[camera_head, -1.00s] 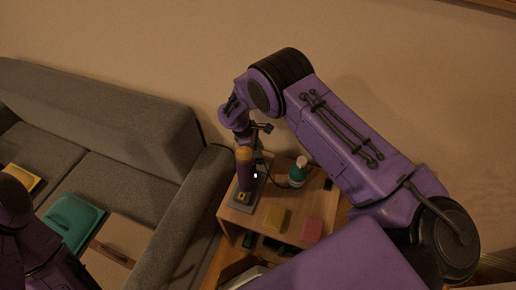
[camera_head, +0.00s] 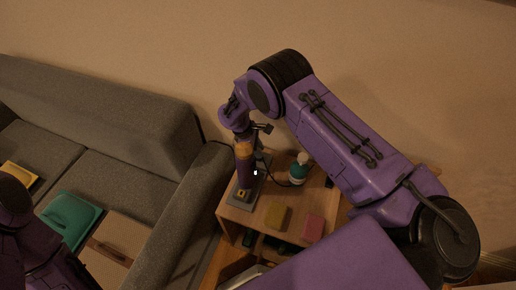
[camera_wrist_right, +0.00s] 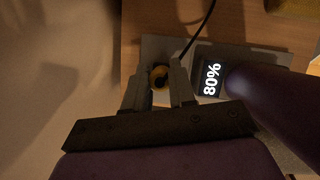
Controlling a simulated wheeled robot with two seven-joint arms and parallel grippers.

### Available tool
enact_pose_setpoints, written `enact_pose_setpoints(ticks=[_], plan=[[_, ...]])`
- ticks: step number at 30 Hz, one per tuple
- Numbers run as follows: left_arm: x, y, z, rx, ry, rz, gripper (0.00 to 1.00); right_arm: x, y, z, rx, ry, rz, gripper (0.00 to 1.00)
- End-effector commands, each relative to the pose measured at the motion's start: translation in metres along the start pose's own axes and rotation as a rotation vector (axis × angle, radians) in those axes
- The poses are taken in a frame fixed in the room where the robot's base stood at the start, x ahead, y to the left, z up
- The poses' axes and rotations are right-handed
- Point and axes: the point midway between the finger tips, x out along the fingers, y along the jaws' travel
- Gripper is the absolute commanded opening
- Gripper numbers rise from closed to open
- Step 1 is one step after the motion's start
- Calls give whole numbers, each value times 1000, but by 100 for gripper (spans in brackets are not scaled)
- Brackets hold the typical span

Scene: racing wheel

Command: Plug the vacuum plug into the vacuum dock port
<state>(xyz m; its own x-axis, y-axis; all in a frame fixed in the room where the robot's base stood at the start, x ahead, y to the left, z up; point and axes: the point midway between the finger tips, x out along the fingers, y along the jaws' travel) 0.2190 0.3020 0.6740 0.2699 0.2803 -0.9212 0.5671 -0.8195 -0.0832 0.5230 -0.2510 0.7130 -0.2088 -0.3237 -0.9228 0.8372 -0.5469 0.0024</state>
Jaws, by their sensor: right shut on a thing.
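My right gripper (camera_wrist_right: 159,88) is at the back end of the grey dock plate (camera_wrist_right: 154,46) in the right wrist view. It is shut on the vacuum plug (camera_wrist_right: 160,77), a round yellow ring with a dark centre between the fingertips. A black cable (camera_wrist_right: 200,30) runs up from beside the fingers. Whether the plug is apart from or inside the port cannot be told, as the port is hidden. The purple vacuum (camera_head: 244,172), with an orange band, stands upright on the dock plate (camera_head: 236,201). A small "80%" display (camera_wrist_right: 211,80) faces up beside it. My left gripper is out of view.
The dock stands on a wooden side table (camera_head: 255,217). A teal bottle (camera_head: 298,172), a yellow block (camera_head: 277,217) and a pink block (camera_head: 313,227) are to its right. A grey sofa (camera_head: 120,110) stands close on the left, and a wall is behind.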

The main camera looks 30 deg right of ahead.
Motion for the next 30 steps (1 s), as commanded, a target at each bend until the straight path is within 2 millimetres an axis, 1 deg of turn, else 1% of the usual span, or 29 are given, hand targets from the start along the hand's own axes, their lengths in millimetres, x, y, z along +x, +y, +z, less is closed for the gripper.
enact_pose_setpoints(ticks=[4, 5, 6, 7, 14, 17, 20, 27, 30], plan=[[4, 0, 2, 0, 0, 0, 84, 5, 0, -2, 0, 0, 0, 0], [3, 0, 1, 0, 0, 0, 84, 3, 0, -1, 0, 0, 0, 35], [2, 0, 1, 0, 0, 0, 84, 3, 0, -1, 0, 0, 0, 48], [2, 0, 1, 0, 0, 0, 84, 3, 0, -1, 0, 0, 0, 55], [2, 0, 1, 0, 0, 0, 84, 3, 0, -1, 0, 0, 0, 55], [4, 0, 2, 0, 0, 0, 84, -1, 1, -2, 1, 2, 2, 55], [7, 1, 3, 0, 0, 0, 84, -17, 1, -2, 1, 3, 3, 55], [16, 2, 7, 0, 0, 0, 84, -73, 0, -2, 0, 3, 3, 55], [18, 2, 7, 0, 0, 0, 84, -90, 1, -2, 1, 1, 2, 55]])
